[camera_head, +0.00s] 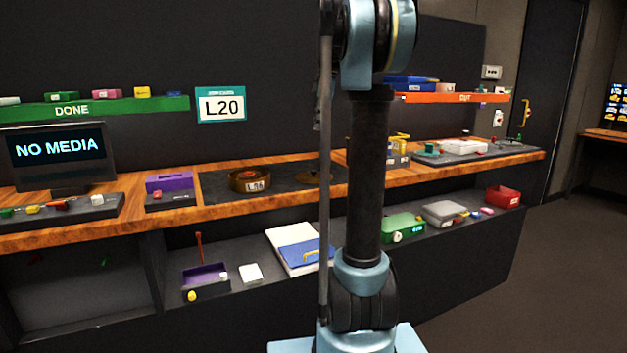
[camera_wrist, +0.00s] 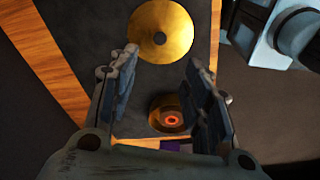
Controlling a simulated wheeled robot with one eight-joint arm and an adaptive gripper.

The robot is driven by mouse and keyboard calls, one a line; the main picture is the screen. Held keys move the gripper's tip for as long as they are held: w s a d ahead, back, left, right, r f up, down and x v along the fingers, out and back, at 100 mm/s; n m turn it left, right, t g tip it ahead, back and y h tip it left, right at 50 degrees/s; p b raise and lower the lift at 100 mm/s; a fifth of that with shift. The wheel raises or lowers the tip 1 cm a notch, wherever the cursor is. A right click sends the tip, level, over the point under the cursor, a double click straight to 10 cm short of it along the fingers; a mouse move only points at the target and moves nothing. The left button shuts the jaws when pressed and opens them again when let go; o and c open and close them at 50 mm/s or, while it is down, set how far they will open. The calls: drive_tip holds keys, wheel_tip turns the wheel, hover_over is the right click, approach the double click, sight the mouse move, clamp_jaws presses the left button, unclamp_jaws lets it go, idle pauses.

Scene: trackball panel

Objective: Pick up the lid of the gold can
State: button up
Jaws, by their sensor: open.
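The lid of the gold can is a flat gold disc with a dark spot at its centre, near the top of the wrist view (camera_wrist: 175,22). In the head view the lid (camera_head: 312,179) lies on the dark mat, partly hidden by my arm. The round gold-brown can (camera_head: 250,184) stands open to its left, with a label on its side. In the wrist view the can (camera_wrist: 158,117) shows a red-orange centre, low between my fingers. My gripper (camera_wrist: 162,66) is open and empty, its fingertips just below the lid in the picture. I cannot tell its height above the mat.
The dark mat (camera_head: 216,192) is set in the wooden counter (camera_head: 225,210). A purple box (camera_head: 168,182) sits left of the can. The screen (camera_head: 57,150) reads "NO MEDIA". A green shelf (camera_head: 105,108) and an orange shelf (camera_head: 450,97) hang above. A lower shelf holds several boxes.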

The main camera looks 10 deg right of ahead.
hover_over(314, 174)
drive_tip(key=w+d, duration=0.1)
wheel_tip(314, 174, down, 12)
drive_tip(key=shift+d+r, duration=0.15)
drive_tip(key=shift+w+a+f, duration=0.1)
drive_tip(key=shift+a+f, duration=0.05)
drive_tip(key=shift+f, duration=0.7)
drive_tip(key=shift+a+f, duration=0.2)
drive_tip(key=shift+f, duration=0.65)
drive_tip(key=shift+w+a+f, duration=0.1)
drive_tip(key=shift+a+f, duration=0.05)
drive_tip(key=shift+f, duration=0.7)
drive_tip(key=shift+c, duration=0.4)
drive_tip(key=c, duration=1)
